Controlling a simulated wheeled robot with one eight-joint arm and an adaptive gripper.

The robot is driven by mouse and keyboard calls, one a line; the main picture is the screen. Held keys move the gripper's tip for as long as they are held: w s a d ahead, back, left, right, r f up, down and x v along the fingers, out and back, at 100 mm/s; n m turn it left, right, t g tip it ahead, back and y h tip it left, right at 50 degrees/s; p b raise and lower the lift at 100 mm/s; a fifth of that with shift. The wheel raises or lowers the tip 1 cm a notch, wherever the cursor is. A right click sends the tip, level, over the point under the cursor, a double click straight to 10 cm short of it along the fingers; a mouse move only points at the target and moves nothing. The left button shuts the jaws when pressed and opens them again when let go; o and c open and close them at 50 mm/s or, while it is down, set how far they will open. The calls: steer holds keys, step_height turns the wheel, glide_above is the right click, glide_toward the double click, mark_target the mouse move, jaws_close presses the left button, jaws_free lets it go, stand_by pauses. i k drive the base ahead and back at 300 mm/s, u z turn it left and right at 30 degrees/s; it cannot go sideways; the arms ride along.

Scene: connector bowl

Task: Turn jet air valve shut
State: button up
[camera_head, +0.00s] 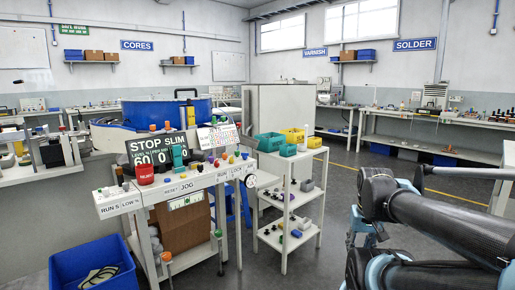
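A workbench with a control ledge (186,186) stands left of centre, carrying labels such as "RUN S", "LOW %", "RESET" and "JOG". Several small knobs and levers with red, orange, green and black tops stand along it. My dark arm (430,215) fills the lower right, well apart from the bench. My gripper is not in view.
A white shelf cart (289,225) with teal and yellow bins stands right of the bench. A blue crate (93,265) is on the floor at lower left. A large blue bowl (165,113) stands behind the bench. Grey floor lies open between cart and right-hand benches.

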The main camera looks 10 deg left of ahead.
mark_target(245, 156)
steer(key=u, duration=0.2)
steer(key=i, duration=0.95)
steer(key=u, duration=0.4)
